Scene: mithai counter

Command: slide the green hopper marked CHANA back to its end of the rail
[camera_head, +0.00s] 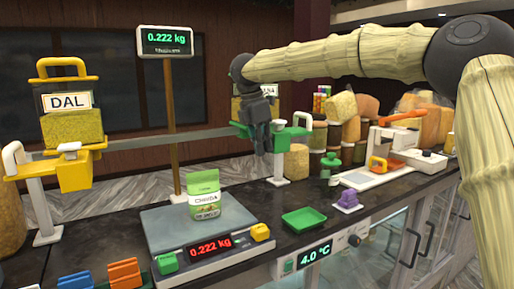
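The green hopper (290,132) sits at the right part of the rail (180,142), above a white post. Its label shows only the letters "ANA", the rest being hidden behind my gripper. Its clear bin holds yellowish contents, and its green lower parts show on both sides of my gripper. My gripper (262,148) hangs fingers-down in front of the hopper. Its dark fingers look close together, and I cannot tell whether they touch the hopper or are shut on any part of it. A white handle (302,118) stands just right of the gripper.
A yellow DAL hopper (68,127) sits at the rail's left end. A scale (163,233) bears a green CHIVDA packet (204,196); its display post (171,110) rises before the rail. A green tray (304,219) and purple object (348,200) lie on the counter. Jars crowd the right.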

